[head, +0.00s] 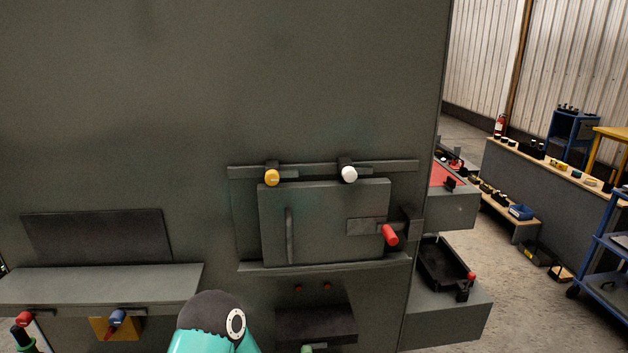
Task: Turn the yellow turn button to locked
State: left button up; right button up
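The yellow turn button (271,177) sits on the upper rail (320,168) of the grey enclosure, at the top left edge of a closed-looking door panel (330,215). Its knob faces me, and a dark piece shows just above it. I cannot tell its exact turn position. A white turn button (349,174) sits on the same rail to its right. Neither of my grippers is in view. Only a teal and black part of my own arm shows at the bottom, below and left of the door.
The door has a vertical handle (289,235) and a red-ended latch (390,235) at right. A shelf (100,284) juts out at lower left, with a blue knob (117,316) below. A black tray (445,262) stands at right. The space before the yellow button looks clear.

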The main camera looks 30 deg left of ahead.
aim_at(272, 178)
jog(key=u, duration=1.15)
jog(key=i, duration=0.1)
jog(key=z, duration=2.55)
jog(key=k, duration=1.15)
jog(key=u, duration=0.95)
jog(key=k, duration=0.2)
jog(key=u, duration=0.5)
jog(key=i, duration=1)
jog(key=z, duration=0.1)
